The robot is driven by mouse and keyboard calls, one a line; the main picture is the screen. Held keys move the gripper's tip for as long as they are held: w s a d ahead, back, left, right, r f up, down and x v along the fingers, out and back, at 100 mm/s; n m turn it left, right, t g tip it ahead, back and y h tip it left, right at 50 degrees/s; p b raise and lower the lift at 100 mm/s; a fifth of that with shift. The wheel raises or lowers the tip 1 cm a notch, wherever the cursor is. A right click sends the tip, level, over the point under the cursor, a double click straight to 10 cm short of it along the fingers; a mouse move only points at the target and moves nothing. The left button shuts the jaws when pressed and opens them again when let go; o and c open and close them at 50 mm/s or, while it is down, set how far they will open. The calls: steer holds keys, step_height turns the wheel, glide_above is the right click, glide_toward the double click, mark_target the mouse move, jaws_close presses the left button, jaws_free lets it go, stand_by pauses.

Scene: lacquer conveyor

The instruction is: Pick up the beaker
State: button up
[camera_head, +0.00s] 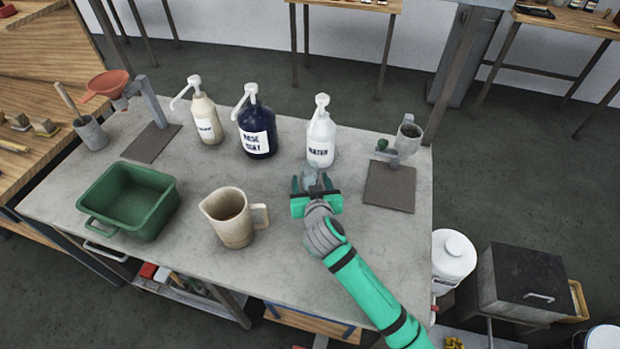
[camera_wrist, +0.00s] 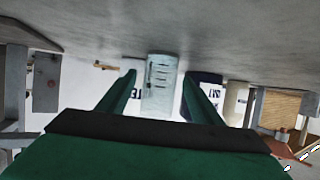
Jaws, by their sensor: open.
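The beaker (camera_head: 310,173) is a small, pale, clear vessel standing on the grey table just in front of the white WATER bottle (camera_head: 321,135). In the wrist view the beaker (camera_wrist: 160,88) shows dark graduation marks on its side. My gripper (camera_head: 311,182) is open, its green fingers on either side of the beaker. The gripper partly hides the beaker in the head view. Whether a finger touches it I cannot tell.
A dark blue pump bottle (camera_head: 257,132) and a cream pump bottle (camera_head: 204,115) stand at the back. A beige jug (camera_head: 230,222) and a green tub (camera_head: 126,200) stand left of my gripper. A stand with a cup (camera_head: 408,137) is at right. The table's front right is clear.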

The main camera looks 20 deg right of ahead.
steer(key=shift+x, duration=0.85)
steer(key=c, duration=1.2)
steer(key=shift+c, duration=0.2)
steer(key=shift+d+r, duration=0.1)
steer(key=shift+r, duration=0.15)
